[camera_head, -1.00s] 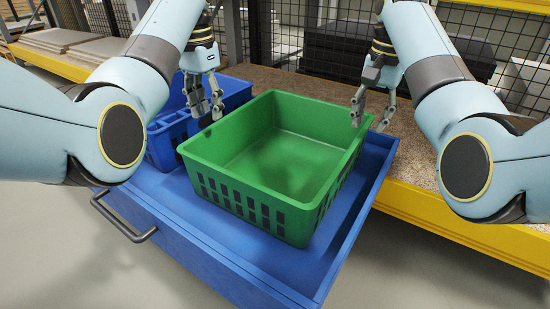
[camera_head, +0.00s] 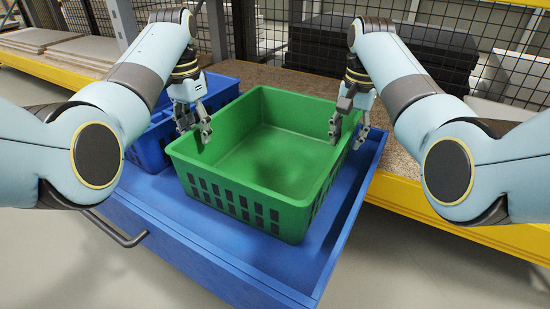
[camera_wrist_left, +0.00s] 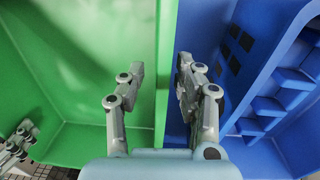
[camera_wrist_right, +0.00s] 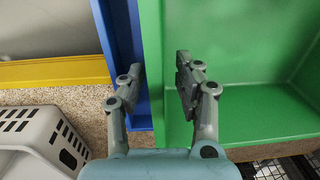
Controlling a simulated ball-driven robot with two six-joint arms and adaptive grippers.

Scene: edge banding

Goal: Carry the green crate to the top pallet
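The green crate (camera_head: 270,160) sits upright and empty in a blue drawer-like tray (camera_head: 190,236). It also shows in the left wrist view (camera_wrist_left: 85,70) and the right wrist view (camera_wrist_right: 250,115). My left gripper (camera_head: 197,128) is open at the crate's left wall; in the left wrist view its fingers (camera_wrist_left: 160,85) stand either side of that wall's rim. My right gripper (camera_head: 347,134) is open at the right wall; in the right wrist view its fingers (camera_wrist_right: 157,85) straddle that rim. Finger contact with the walls cannot be told. I cannot identify the top pallet.
A blue divided bin (camera_head: 150,150) stands in the tray, close to the crate's left wall. A chipboard shelf with a yellow edge (camera_head: 480,232) runs behind and right. A grey crate (camera_wrist_right: 40,135) shows in the right wrist view. A wire mesh fence and dark stack (camera_head: 400,50) stand behind.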

